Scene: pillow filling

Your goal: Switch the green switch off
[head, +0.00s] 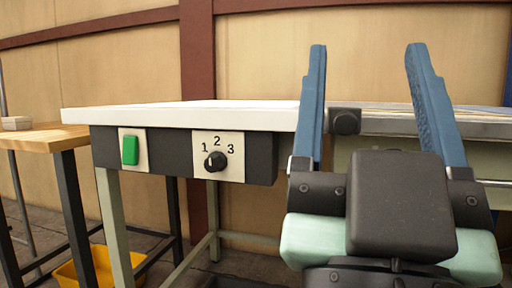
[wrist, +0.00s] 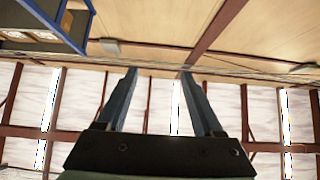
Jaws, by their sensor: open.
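The green switch (head: 130,150) is a green rocker on a pale plate at the left end of the dark panel (head: 262,158) under the white tabletop (head: 200,116). Its on or off position cannot be told from here. My gripper (head: 365,55) is in the right part of the head view, fingers pointing up, open and empty. It is well to the right of the switch and apart from it. In the wrist view my gripper (wrist: 158,72) points toward the ceiling and upper wall, and the switch is not in that view.
A black dial (head: 215,161) with marks 1, 2 and 3 sits right of the switch. A wooden table (head: 50,138) stands at the left, with a yellow bin (head: 92,268) below. A blue-framed shelf (wrist: 45,25) shows in the wrist view. The space before the switch looks clear.

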